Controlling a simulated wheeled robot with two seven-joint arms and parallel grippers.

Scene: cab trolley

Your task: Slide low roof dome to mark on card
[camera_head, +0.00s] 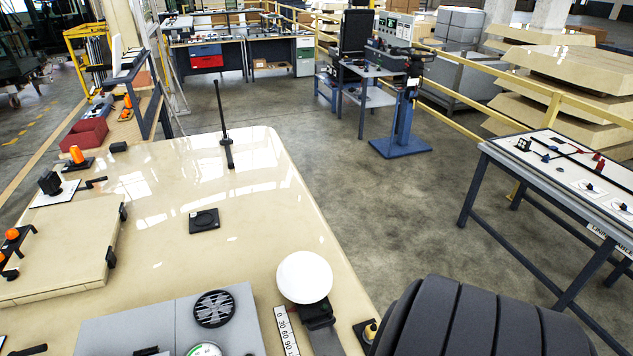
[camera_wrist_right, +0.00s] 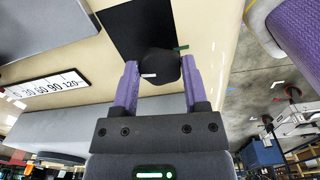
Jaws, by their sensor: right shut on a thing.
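A white dome (camera_head: 304,277) stands on a dark base (camera_head: 318,312) near the right edge of the cream roof. A white scale card (camera_head: 287,330) lies beside it, marked from 0 upward. The card also shows in the right wrist view (camera_wrist_right: 48,90), its 120 end nearest my gripper. My right gripper (camera_wrist_right: 158,72) has its purple fingers on both sides of a dark rounded piece (camera_wrist_right: 158,62) with a small white label. I cannot tell whether this piece belongs to the dome. Neither gripper shows in the head view.
A grey panel (camera_head: 255,310) with a round vent (camera_head: 214,308) lies left of the card. A black square pad (camera_head: 204,220) and an upright black rod (camera_head: 222,125) stand farther back. A small orange-topped fitting (camera_head: 370,330) is near the roof edge.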

